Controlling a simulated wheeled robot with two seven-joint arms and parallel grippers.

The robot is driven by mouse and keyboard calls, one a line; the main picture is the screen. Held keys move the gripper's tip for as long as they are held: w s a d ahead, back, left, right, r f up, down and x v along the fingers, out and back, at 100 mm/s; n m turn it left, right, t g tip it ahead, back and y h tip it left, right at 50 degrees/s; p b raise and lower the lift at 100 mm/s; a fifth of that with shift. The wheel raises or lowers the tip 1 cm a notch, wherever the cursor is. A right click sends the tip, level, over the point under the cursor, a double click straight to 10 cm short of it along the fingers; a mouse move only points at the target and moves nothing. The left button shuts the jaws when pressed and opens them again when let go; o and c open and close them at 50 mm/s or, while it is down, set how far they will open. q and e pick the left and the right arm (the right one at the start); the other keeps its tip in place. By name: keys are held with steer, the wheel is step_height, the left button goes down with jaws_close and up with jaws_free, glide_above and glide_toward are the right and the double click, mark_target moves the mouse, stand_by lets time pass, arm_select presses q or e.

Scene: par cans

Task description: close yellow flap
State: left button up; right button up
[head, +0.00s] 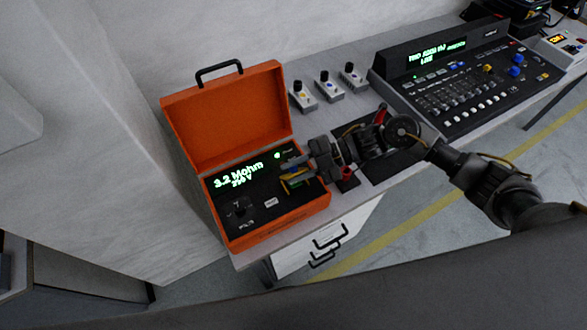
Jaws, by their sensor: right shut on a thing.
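An orange case (228,119) stands with its lid raised at the left end of the table. Inside is a black panel (240,221) with a green readout showing "3.2 Mohm" and "250 V". My right gripper (293,177) reaches in from the right over the right part of this panel. It is shut on a small yellow part (287,189), which seems to be the yellow flap. The fingers hide much of it, and I cannot tell how far open it is. My left gripper is not in view.
Three small grey switch boxes (329,88) stand behind my right arm. A black mixing console (455,85) is at the right on the grey table (300,68). Drawers with black handles (325,245) are below the front edge. The case lid stands upright behind the panel.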

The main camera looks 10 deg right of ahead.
steer(key=n+b, duration=0.1)
steer(key=b, duration=0.1)
steer(key=s+f+n+t+y+b, duration=0.1)
steer(key=b, duration=0.1)
steer(key=shift+s+d+f+b, duration=0.15)
steer(key=shift+d+f+b, duration=0.1)
steer(key=shift+f+b, duration=0.1)
steer(key=shift+s+r+n+b, duration=0.15)
steer(key=shift+r+n+b, duration=0.1)
steer(key=shift+n+b, duration=0.45)
steer(key=shift+r, duration=0.1)
steer(key=o, duration=0.8)
steer(key=b+v, duration=0.1)
steer(key=v, duration=0.4)
steer(key=b+v, duration=0.1)
steer(key=v, duration=0.5)
steer(key=shift+s+f+b, duration=0.2)
steer(key=shift+f+b, duration=0.05)
steer(key=shift+b, duration=0.1)
